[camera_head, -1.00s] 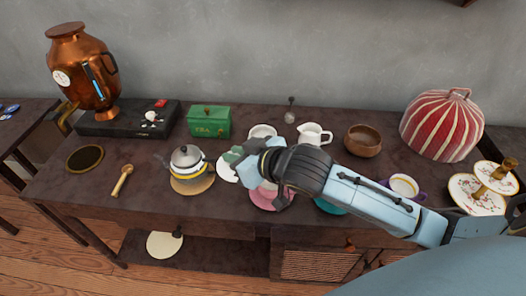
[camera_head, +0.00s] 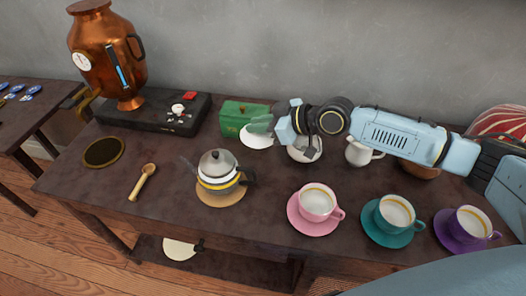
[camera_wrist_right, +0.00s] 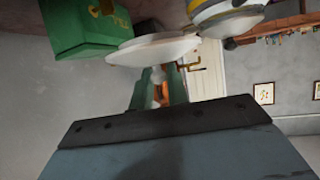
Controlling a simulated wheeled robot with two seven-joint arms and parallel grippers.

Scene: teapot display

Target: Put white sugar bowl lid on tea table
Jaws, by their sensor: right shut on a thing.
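The white sugar bowl lid (camera_head: 255,139) is a white disc in front of the green tea box. In the wrist view the lid (camera_wrist_right: 150,49) is held by its small knob between the green fingers. My right gripper (camera_head: 264,124) is shut on it; the wrist view also shows the gripper (camera_wrist_right: 159,88). The lid seems to be above the dark wooden tea table (camera_head: 160,215); the exact gap is unclear. A white bowl (camera_head: 303,154), probably the sugar bowl, stands under my right wrist and is partly hidden. My left gripper is not in view.
The green tea box (camera_head: 236,116) is close behind the lid. A grey teapot (camera_head: 216,165) on a round mat stands in front. A white jug (camera_head: 360,152) and pink (camera_head: 316,203), teal (camera_head: 394,213) and purple cups (camera_head: 470,226) lie right. Bare tabletop shows around the spoon (camera_head: 142,182).

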